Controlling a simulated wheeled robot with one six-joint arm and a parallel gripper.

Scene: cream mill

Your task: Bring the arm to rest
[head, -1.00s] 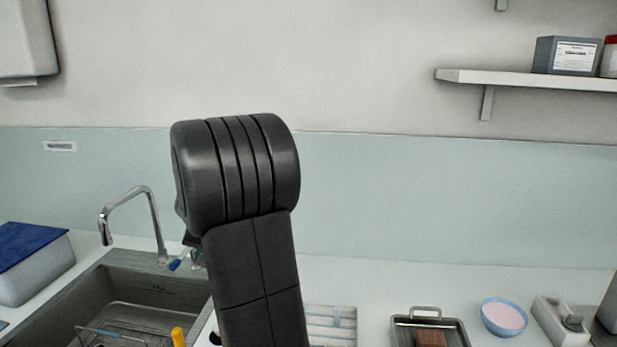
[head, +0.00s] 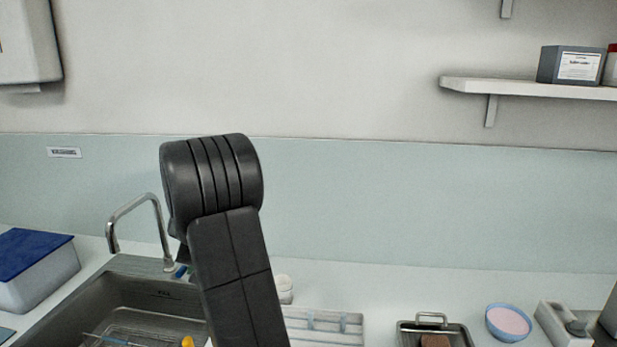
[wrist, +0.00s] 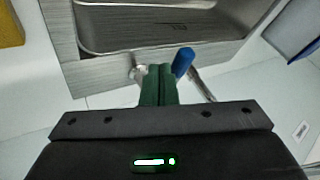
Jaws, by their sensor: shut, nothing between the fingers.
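My arm rises in the middle of the head view, its dark links bent at an elbow in front of the wall. My gripper (wrist: 160,72) shows in the wrist view as two green fingers pressed together with nothing between them. It is near the steel sink (wrist: 165,35) and the tap (wrist: 203,86). A blue piece (wrist: 183,62) appears right beside the fingertips; I cannot tell whether they touch. In the head view the gripper is mostly hidden behind my arm.
The sink (head: 140,277) and tap (head: 150,215) stand left of my arm, beside a blue-lidded box (head: 38,285). To the right are a white rack (head: 325,325), a metal tray (head: 463,333) and a blue bowl (head: 508,322). A shelf (head: 520,88) hangs upper right.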

